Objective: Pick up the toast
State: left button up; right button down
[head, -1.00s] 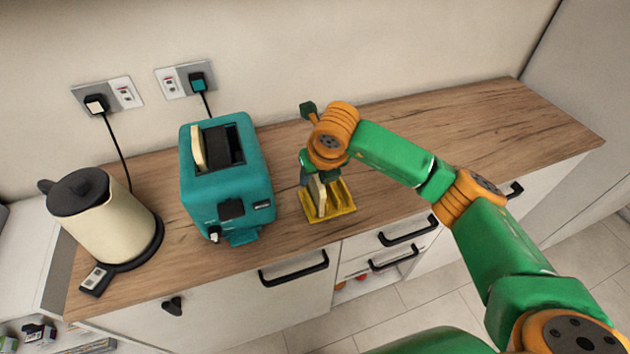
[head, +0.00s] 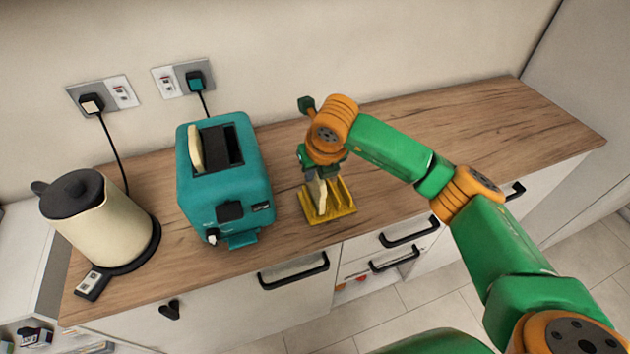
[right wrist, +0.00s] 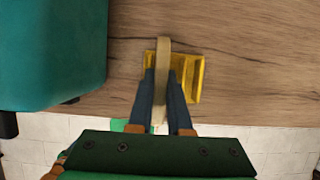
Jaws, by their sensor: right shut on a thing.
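A slice of toast (head: 319,192) stands on edge at the yellow rack (head: 343,207) on the counter. My right gripper (head: 314,176) comes down over it from above and is shut on the toast. In the right wrist view the toast (right wrist: 163,62) lies edge-on between the two fingers (right wrist: 161,100), over the left part of the yellow rack (right wrist: 197,85). I cannot tell whether the toast is clear of the rack's base. Another slice of bread (head: 196,149) stands in the left slot of the teal toaster (head: 192,189). My left gripper is not in view.
The toaster also shows close on the left in the right wrist view (right wrist: 50,50). A cream kettle (head: 112,231) stands at the far left. Power cords run up to the wall sockets. The wooden counter (head: 470,125) is clear to the right, with drawers below its front edge.

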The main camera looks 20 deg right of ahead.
jog(key=s+a+r+b, duration=0.3)
jog(key=s+a+r, duration=0.5)
jog(key=s+r, duration=0.3)
jog(key=shift+s+a+r, duration=0.15)
jog(key=shift+a+r, duration=0.05)
